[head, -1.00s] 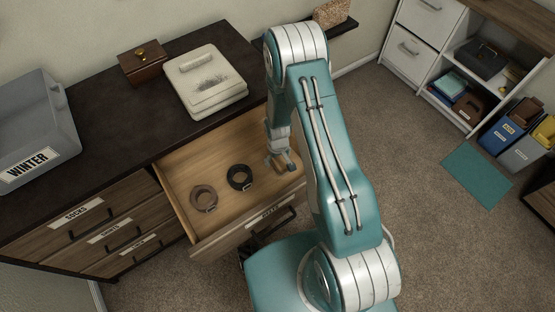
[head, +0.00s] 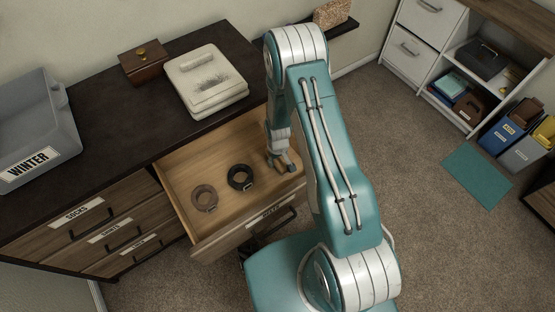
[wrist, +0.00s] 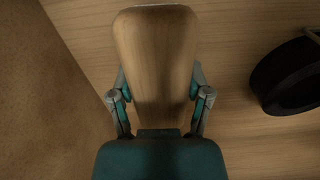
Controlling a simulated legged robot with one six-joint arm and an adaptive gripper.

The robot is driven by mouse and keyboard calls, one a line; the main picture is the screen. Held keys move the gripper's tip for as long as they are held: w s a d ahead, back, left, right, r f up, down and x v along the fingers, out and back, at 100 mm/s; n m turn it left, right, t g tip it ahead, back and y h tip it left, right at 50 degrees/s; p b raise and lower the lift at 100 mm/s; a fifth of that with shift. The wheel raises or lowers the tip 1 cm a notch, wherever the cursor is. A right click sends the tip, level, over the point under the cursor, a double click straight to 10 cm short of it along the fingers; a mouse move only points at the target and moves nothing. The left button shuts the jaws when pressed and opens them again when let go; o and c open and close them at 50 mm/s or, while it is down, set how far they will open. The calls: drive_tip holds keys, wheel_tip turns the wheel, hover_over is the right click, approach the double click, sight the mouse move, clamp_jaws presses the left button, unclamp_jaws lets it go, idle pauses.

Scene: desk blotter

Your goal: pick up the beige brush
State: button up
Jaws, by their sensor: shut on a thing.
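The beige brush (wrist: 155,60) shows in the wrist view as a smooth, wood-toned oval back between the two fingers. My gripper (wrist: 158,100) is shut on it, one finger on each side. In the head view my gripper (head: 283,163) is inside the open drawer (head: 222,217), near its right end. The brush is mostly hidden there by my gripper and arm. The wrist view shows the drawer's wooden floor around the brush, but I cannot tell whether the brush touches it.
A black rolled belt (head: 240,177) and a brown rolled belt (head: 204,198) lie left of my gripper in the drawer. The drawer's walls stand close around. On the dresser top (head: 120,115) are a grey WINTER bin (head: 40,125), a wooden box (head: 144,64) and a folded cream item (head: 205,80).

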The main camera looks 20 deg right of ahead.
wheel_tip(320, 180, up, 10)
drive_tip(key=shift+f, duration=0.15)
idle(0.3)
